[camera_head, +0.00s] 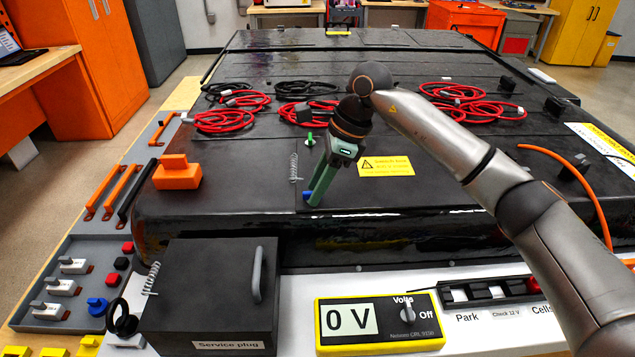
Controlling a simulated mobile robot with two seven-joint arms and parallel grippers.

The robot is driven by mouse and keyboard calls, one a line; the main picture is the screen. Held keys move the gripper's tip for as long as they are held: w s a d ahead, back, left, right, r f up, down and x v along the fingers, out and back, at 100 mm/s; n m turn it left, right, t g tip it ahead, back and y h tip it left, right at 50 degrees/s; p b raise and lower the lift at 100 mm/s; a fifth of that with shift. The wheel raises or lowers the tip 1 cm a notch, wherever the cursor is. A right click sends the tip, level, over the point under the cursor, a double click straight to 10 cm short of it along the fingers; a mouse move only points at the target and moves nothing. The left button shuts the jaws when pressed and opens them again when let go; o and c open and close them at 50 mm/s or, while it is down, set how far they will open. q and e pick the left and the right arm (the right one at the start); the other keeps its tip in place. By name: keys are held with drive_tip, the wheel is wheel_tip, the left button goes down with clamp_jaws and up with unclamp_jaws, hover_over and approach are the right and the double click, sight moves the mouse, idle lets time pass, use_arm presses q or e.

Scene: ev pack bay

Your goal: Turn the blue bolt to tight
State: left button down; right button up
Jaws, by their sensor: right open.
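The blue bolt (307,197) is small and shows low on the black battery pack's top (240,200), near its front edge. My right gripper (314,190) has green fingers that point down, with their tips right at the blue bolt and partly hiding it. I cannot tell whether the fingers touch the bolt. The right gripper is open. A green bolt (310,139) stands farther back on the pack. My left gripper is not in view.
Red cable coils (226,120) and black cables lie across the pack. An orange block (177,173) sits at its left. In front are a black service plug box (208,300) and a yellow meter (380,325) reading 0 V. Tools line the left side.

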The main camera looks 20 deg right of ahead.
clamp_jaws()
idle(0.6)
